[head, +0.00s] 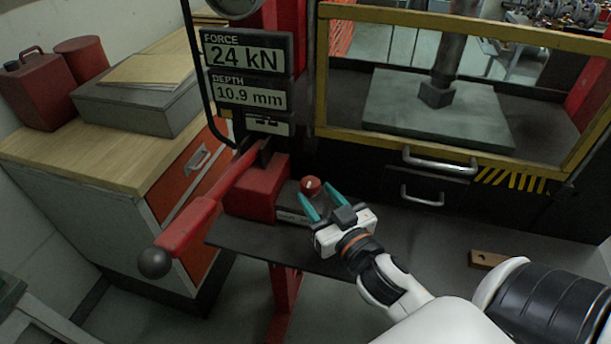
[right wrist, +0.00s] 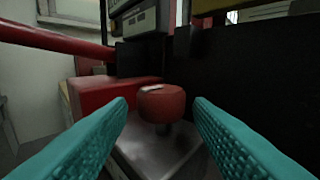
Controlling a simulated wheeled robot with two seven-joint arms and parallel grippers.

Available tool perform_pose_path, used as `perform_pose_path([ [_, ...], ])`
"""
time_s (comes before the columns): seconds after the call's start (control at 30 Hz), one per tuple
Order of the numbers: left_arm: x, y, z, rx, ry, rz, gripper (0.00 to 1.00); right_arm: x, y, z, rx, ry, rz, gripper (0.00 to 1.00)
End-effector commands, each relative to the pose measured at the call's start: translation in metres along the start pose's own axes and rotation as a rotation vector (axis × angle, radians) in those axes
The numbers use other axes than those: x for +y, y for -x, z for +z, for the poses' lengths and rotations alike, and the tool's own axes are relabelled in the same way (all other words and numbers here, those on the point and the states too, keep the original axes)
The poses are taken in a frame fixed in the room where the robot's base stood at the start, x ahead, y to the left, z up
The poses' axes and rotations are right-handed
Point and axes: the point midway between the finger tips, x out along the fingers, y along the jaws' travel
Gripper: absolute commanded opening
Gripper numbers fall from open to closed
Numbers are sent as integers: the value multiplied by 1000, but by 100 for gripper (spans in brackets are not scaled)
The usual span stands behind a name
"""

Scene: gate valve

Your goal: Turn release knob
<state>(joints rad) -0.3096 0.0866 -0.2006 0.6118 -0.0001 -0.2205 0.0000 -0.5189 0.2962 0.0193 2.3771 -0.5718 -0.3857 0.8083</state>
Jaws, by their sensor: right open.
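The release knob (head: 311,186) is a small round red knob with a pale mark on top, on a grey block beside the red pump body (head: 258,187). My right gripper (head: 322,200) is open, its teal fingers pointing at the knob from the front right. In the right wrist view the knob (right wrist: 162,103) stands on a short stem, centred in the gap between the open fingers (right wrist: 163,115) and a little beyond their tips. No contact shows. My left gripper is not in view.
A red pump lever (head: 200,212) with a black ball end slants down left from the pump. A display (head: 246,72) reads 24 kN and 10.9 mm. A yellow-framed guard (head: 450,157) stands behind right. A small wooden piece (head: 487,259) lies on the dark bench.

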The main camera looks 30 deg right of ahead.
Motion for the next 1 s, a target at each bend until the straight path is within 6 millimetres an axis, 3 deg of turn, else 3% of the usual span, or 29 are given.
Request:
perform_pose_path([
  [0.1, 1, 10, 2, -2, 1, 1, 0, 0, -25, 4, -3, 1, 2, 47],
  [0.3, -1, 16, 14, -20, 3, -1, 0, 0, -50, 1, 0, -1, 1, 47],
  [0.7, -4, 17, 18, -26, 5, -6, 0, 0, -58, 0, 1, -1, 1, 47],
  [0.9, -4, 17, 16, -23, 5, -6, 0, 0, -58, 0, 0, -1, 1, 15],
  [1.0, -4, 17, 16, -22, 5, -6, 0, 0, -58, 0, 0, -1, 2, 15],
])
